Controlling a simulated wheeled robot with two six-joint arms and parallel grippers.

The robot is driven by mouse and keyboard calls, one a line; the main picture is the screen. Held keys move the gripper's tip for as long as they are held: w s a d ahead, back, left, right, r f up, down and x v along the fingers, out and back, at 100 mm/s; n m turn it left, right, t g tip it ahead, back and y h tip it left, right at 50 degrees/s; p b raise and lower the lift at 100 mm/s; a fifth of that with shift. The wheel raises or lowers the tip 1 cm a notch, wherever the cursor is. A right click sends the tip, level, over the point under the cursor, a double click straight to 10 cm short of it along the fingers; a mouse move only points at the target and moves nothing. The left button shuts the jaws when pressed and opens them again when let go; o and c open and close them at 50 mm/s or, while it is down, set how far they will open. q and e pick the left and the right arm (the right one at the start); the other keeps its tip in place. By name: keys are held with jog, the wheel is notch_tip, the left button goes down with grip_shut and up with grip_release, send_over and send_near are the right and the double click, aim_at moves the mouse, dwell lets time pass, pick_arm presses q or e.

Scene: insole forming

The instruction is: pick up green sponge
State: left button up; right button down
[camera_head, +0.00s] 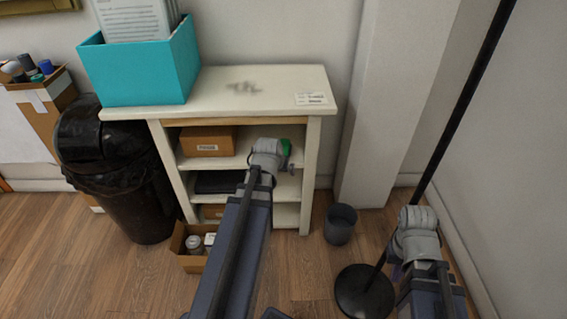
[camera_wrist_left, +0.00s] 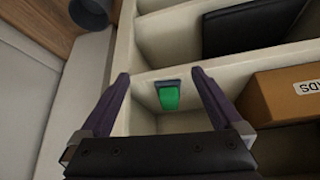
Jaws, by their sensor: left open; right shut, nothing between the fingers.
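The green sponge (camera_head: 285,146) shows at the right side of the shelf unit's upper compartment, partly hidden behind my left wrist. In the left wrist view the sponge (camera_wrist_left: 168,99) is a small green block with a dark grey end, on the pale shelf. My left gripper (camera_head: 289,166) is at the shelf opening, and its fingers are mostly hidden in the head view. In the wrist view the left gripper (camera_wrist_left: 163,77) is open, with one purple finger on each side of the sponge. No contact is visible. My right gripper (camera_head: 397,270) is low at the right, mostly hidden by its wrist.
The white shelf unit (camera_head: 318,115) holds a brown box (camera_head: 208,148) and a dark flat item (camera_head: 215,183). A teal bin (camera_head: 140,75) stands on top. A black trash can (camera_head: 140,205), a small grey bin (camera_head: 340,226) and a black stand base (camera_head: 352,292) are on the floor.

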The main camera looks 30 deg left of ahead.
aim_at(283, 148)
pick_arm(q)
jog(key=shift+w+a+f, duration=0.1)
jog(key=shift+w+a, duration=0.6)
jog(key=shift+w, duration=0.7)
jog(key=shift+w+a+f, duration=0.1)
jog(key=shift+w+a, duration=0.6)
jog(key=shift+w, duration=0.7)
jog(key=shift+w+a+f, duration=0.1)
jog(key=shift+w+a, duration=0.6)
jog(key=shift+w, duration=0.7)
jog(key=w, duration=0.1)
jog(key=w+a, duration=0.1)
jog(key=w, duration=0.1)
jog(key=shift+w+a, duration=0.15)
jog(key=shift+w, duration=0.15)
notch_tip(283, 148, down, 2)
jog(key=shift+w+b, duration=0.1)
jog(key=shift+b, duration=0.95)
jog(key=shift+w+a+f+b, duration=0.15)
jog(key=shift+w+f+b, duration=0.15)
jog(key=shift+f+b, duration=0.1)
jog(key=shift+r, duration=0.1)
jog(key=shift+c, duration=0.3)
